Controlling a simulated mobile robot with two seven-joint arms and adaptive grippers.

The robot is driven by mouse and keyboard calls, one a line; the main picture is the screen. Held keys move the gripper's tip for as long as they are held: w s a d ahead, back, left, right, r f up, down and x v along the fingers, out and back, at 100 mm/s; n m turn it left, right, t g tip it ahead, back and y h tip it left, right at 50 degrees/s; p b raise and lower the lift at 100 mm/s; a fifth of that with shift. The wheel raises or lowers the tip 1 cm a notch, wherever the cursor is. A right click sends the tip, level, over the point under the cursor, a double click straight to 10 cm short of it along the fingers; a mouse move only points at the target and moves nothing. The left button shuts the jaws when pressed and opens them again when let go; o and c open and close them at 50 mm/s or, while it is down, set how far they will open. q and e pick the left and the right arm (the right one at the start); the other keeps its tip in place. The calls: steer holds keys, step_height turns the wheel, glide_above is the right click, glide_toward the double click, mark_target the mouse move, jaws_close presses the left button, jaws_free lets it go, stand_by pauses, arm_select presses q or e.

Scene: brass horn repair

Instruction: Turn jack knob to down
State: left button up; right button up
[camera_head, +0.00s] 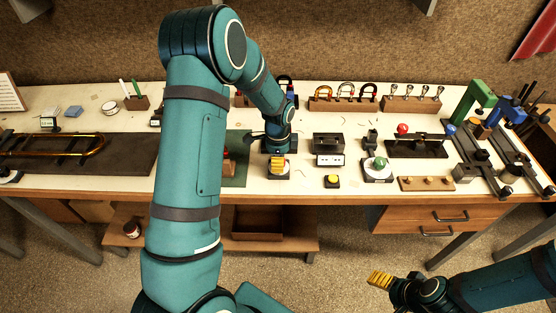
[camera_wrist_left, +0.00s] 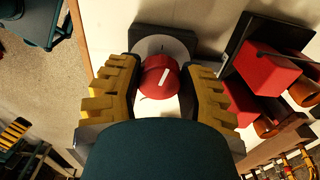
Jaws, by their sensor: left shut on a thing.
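The knob (camera_wrist_left: 157,88) is red with a white pointer mark and sits on a round pale dial plate (camera_wrist_left: 180,46) in the left wrist view. The mark lies aslant across it, from upper right to lower left. My left gripper (camera_wrist_left: 160,72) has its yellow fingers on both sides of the knob and is shut on it. In the head view my left gripper (camera_head: 278,165) points down at the front middle of the bench and hides the knob. My right gripper (camera_head: 380,280) is in front of the bench, well away from the knob; its finger gap cannot be made out.
Red blocks (camera_wrist_left: 265,56) stand close to the right of my left gripper in the wrist view. On the bench (camera_head: 305,198), a yellow button (camera_head: 332,180) and a green knob (camera_head: 380,162) on a dial lie to the right. A green mat (camera_head: 236,176) lies to the left.

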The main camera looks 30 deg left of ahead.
arm_select(q)
steer(key=shift+n, duration=0.3)
steer(key=n+b, duration=0.1)
steer(key=n, duration=0.3)
steer(key=shift+s+d+n, duration=0.1)
steer(key=shift+n, duration=0.2)
steer(key=n, duration=0.5)
steer(key=shift+n, duration=0.3)
steer(key=n, duration=0.4)
steer(key=shift+d, duration=0.1)
steer(key=n+p, duration=0.1)
steer(key=n, duration=0.4)
steer(key=shift+d+f+n, duration=0.1)
steer(key=shift+n, duration=0.4)
steer(key=o, duration=1.2)
